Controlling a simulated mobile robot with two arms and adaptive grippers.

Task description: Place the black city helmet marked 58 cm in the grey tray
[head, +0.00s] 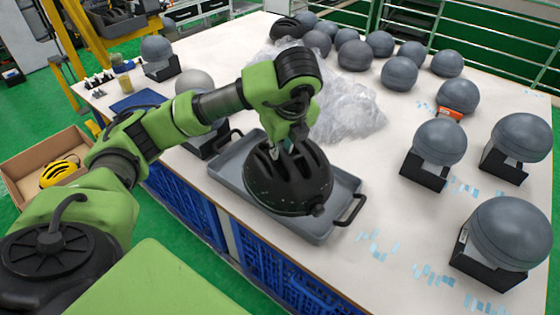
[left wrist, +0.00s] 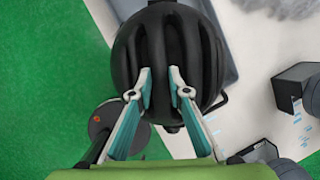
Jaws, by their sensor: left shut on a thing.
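A black vented helmet (head: 290,185) is at the grey tray (head: 226,168) on the white table, over the tray's middle and right part. No 58 cm mark can be read on it. My left gripper (head: 283,148) points down at the top of the helmet and is shut on it. In the left wrist view the two fingertips (left wrist: 164,92) pinch a rib of the helmet (left wrist: 167,40). I cannot tell whether the helmet touches the tray floor. The tray's rim also shows in the left wrist view (left wrist: 227,45). My right gripper is not in view.
Crumpled clear plastic (head: 345,105) lies behind the tray. Grey headforms on black stands, such as one (head: 439,141), stand to the right. Another black helmet (head: 288,27) is at the back. A cardboard box with a yellow helmet (head: 58,173) is at the left.

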